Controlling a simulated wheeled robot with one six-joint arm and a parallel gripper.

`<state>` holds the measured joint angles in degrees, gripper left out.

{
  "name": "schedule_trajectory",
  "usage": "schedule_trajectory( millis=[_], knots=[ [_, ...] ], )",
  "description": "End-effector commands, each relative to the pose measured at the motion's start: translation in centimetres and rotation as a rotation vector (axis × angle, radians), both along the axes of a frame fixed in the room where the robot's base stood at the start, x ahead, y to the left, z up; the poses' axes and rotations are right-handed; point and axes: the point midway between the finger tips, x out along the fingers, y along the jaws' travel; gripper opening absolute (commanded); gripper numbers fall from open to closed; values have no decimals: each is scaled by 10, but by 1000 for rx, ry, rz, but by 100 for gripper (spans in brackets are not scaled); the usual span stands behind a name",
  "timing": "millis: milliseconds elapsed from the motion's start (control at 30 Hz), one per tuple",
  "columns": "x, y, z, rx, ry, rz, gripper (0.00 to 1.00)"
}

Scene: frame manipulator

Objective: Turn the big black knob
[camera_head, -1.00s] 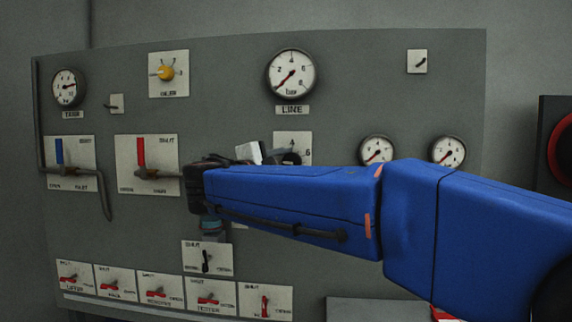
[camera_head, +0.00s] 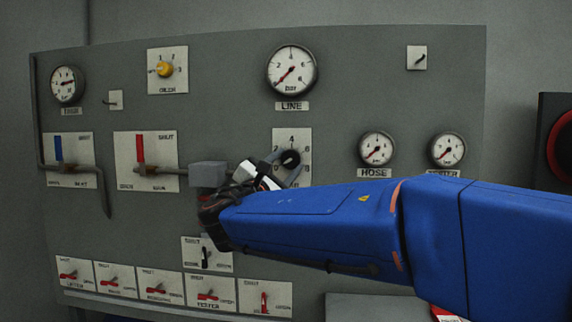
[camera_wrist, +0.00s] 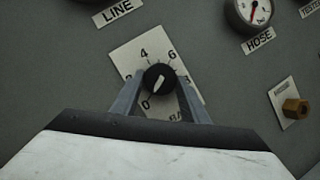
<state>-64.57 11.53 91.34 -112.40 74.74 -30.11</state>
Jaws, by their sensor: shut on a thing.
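The big black knob (camera_head: 290,159) sits on a white numbered dial plate (camera_head: 304,142) below the LINE gauge in the head view. In the wrist view the knob (camera_wrist: 159,79) has a white pointer aimed down and slightly left, toward the 0. My gripper (camera_wrist: 157,92) has a grey finger on each side of the knob and is shut on it. In the head view my gripper (camera_head: 282,168) reaches the plate from the lower left, and my blue arm hides the area to the lower right of the plate.
The LINE gauge (camera_head: 291,71) is above the plate and the HOSE gauge (camera_head: 376,148) to its right. A red-handled valve (camera_head: 141,150) is to the left. Several small red levers line the panel's bottom. A brass fitting (camera_wrist: 295,108) shows in the wrist view.

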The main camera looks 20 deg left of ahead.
Motion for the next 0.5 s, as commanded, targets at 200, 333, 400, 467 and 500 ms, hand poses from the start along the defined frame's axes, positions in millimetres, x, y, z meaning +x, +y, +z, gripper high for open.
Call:
schedule_trajectory(
  millis=[200,333,400,467,500],
  knots=[
    [0,0,-2,-18,-1,-1,18],
    [0,0,-2,-18,-1,-1,18],
    [0,0,-2,-18,-1,-1,18],
    [0,0,-2,-17,-1,-1,18],
    [0,0,-2,-16,-1,-1,45]
  ],
)
